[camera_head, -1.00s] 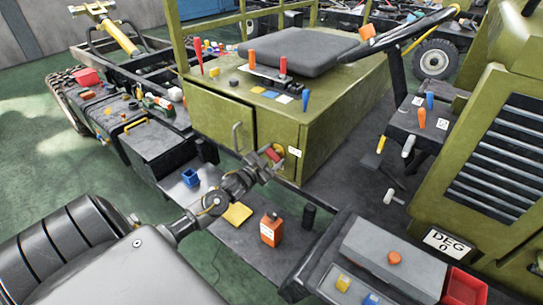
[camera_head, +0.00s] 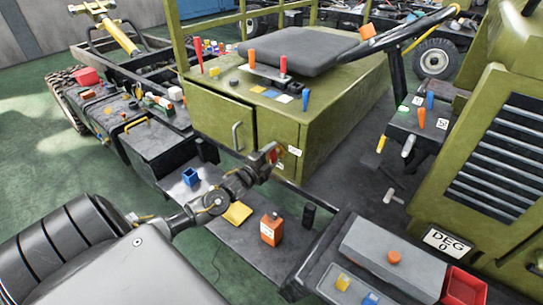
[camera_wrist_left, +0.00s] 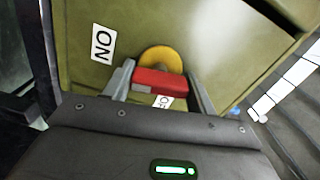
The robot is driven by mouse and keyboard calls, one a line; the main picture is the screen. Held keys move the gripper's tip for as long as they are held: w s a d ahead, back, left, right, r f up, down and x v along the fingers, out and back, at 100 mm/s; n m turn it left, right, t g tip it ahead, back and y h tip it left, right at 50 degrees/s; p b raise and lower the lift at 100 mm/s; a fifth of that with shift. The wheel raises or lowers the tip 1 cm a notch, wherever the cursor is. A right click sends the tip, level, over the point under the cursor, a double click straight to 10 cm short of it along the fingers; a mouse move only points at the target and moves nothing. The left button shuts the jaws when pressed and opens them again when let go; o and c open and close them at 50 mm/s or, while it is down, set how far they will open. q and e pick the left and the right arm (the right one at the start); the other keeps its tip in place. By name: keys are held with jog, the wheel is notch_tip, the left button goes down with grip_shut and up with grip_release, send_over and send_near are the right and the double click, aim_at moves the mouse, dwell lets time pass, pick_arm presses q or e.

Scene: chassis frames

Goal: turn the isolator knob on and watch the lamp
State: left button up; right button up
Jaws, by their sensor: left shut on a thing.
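The isolator knob is a red bar handle (camera_wrist_left: 160,82) on a yellow disc (camera_wrist_left: 160,57), mounted on the side of the green seat box (camera_head: 345,120). My left gripper (camera_head: 273,154) is shut on the red handle, which lies between its two fingers in the left wrist view (camera_wrist_left: 160,88). Another white label (camera_wrist_left: 164,102) is partly hidden under the handle. In the head view my gripper covers most of the knob. I cannot tell which thing is the lamp. My right gripper is out of view.
A grey box (camera_head: 395,255) with an orange button and a red tray (camera_head: 464,286) are at the lower right.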

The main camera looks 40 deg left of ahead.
pick_arm(q)
jog(key=shift+m, duration=0.9)
jog(key=o, duration=1)
jog(key=shift+s, duration=0.1)
jog(key=shift+s+f, duration=0.15)
jog(key=shift+s, duration=0.25)
jog(key=s+b, duration=0.1)
jog(key=s, duration=0.9)
jog(key=shift+d+b, duration=0.1)
jog(key=shift+b, duration=0.25)
jog(key=shift+w, duration=0.1)
